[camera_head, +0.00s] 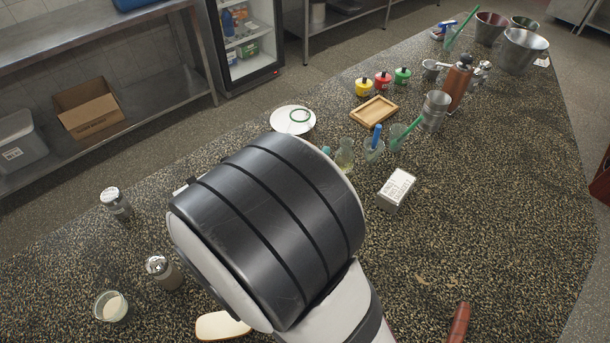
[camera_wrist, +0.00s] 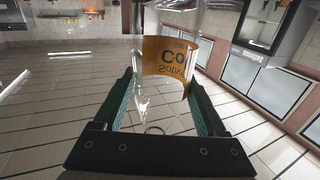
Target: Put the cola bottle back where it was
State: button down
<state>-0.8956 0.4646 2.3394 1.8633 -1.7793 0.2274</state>
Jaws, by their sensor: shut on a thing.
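The wrist view looks out over the floor and far cabinets, and no counter surface shows under the bottle. In the head view my dark, banded arm link covers the gripper and the held bottle. The bottle's former place cannot be told from these frames.
The speckled counter (camera_head: 500,230) is fairly clear at right. A white plate (camera_head: 282,122), wooden tray (camera_head: 374,112), glass with a blue tool (camera_head: 373,153), metal cup (camera_head: 434,112) and tin box (camera_head: 396,189) stand beyond my arm. Shakers (camera_head: 116,204) and a glass (camera_head: 111,307) stand at left.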

notch_tip(320, 180, down, 18)
jog(key=shift+r, duration=0.25)
dwell(0.3)
grip_release()
jog(key=shift+f, duration=0.1)
jog(key=v, duration=0.7)
jog(key=shift+s, duration=0.3)
jog(key=shift+a, duration=0.15)
